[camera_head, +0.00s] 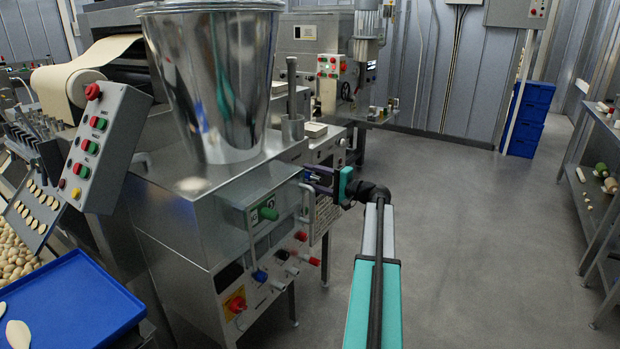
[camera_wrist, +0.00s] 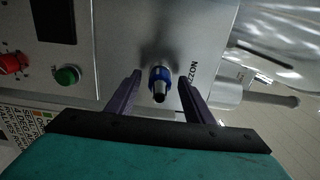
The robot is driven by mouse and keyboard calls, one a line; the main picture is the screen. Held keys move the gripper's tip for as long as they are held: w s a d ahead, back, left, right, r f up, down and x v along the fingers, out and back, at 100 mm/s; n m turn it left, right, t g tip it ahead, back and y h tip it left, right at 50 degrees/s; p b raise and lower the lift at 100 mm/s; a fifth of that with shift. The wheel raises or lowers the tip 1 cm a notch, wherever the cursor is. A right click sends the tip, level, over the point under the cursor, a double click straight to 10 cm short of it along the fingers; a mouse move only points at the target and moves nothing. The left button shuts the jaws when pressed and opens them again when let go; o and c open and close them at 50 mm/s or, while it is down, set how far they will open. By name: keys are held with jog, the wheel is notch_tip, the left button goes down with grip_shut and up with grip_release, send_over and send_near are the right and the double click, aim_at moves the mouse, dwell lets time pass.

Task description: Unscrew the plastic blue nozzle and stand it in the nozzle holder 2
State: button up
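The blue nozzle (camera_wrist: 160,75) shows in the wrist view, pointing out from the steel face of the machine, with a dark tip. Printed letters reading "NOZZ" stand on the face to its right. My gripper (camera_wrist: 161,80) is open, with one purple finger on each side of the nozzle and a visible gap on both sides. In the head view my gripper (camera_head: 322,182) is at the right side of the filling machine; the nozzle cannot be made out clearly there. I cannot identify nozzle holder 2 in either view.
The steel machine (camera_head: 190,215) carries a large hopper (camera_head: 215,80) and several knobs on its front. A green button (camera_wrist: 67,75) and a red knob (camera_wrist: 12,63) lie left in the wrist view. Open floor (camera_head: 470,230) is to the right, before a shelf (camera_head: 600,150).

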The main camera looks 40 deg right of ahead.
grip_shut()
jog(key=shift+f+n+b, duration=0.2)
jog(key=shift+n+b, duration=0.3)
jog(key=shift+b, duration=0.65)
jog(key=n+b, duration=0.4)
jog(key=b, duration=0.3)
jog(key=shift+b, duration=0.35)
jog(key=n+b, duration=0.3)
jog(key=b, duration=0.3)
jog(key=shift+n, duration=0.4)
jog(key=n+b, duration=0.2)
jog(key=b, duration=0.1)
jog(key=shift+r+b, duration=0.1)
jog(key=shift+b, duration=0.3)
jog(key=shift+r+n, duration=0.1)
jog(key=shift+n, duration=0.2)
jog(key=shift+b, duration=0.7)
